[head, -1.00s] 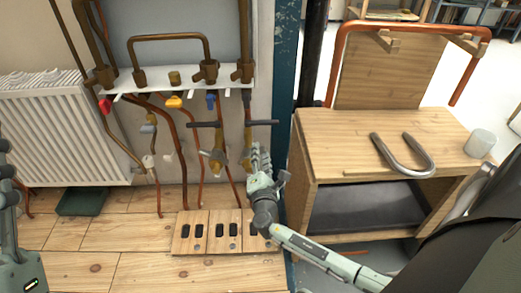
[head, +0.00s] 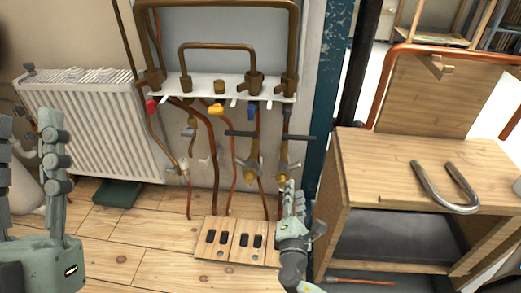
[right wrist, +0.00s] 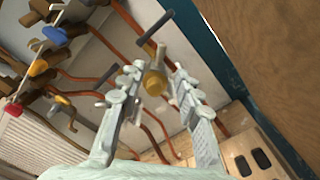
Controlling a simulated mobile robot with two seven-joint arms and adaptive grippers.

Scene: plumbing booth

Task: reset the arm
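My right gripper (head: 293,200) is low in front of the pipe wall, beside the right edge of the wooden socket board. In the right wrist view my right gripper (right wrist: 158,80) has its two fingers spread, with a brass valve fitting (right wrist: 155,82) visible between and beyond them. I see nothing held, and whether a finger touches the fitting cannot be told. My left gripper (head: 32,150) is at the left edge of the head view, fingers upright and apart, partly cut off, with nothing seen between them.
Copper pipes and a white manifold bar (head: 205,87) with coloured valve handles are on the wall. A white radiator (head: 95,125) stands left. A wooden cabinet (head: 390,160) with a metal U-pipe (head: 445,188) stands right. The socket board (head: 215,255) lies on the wooden floor.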

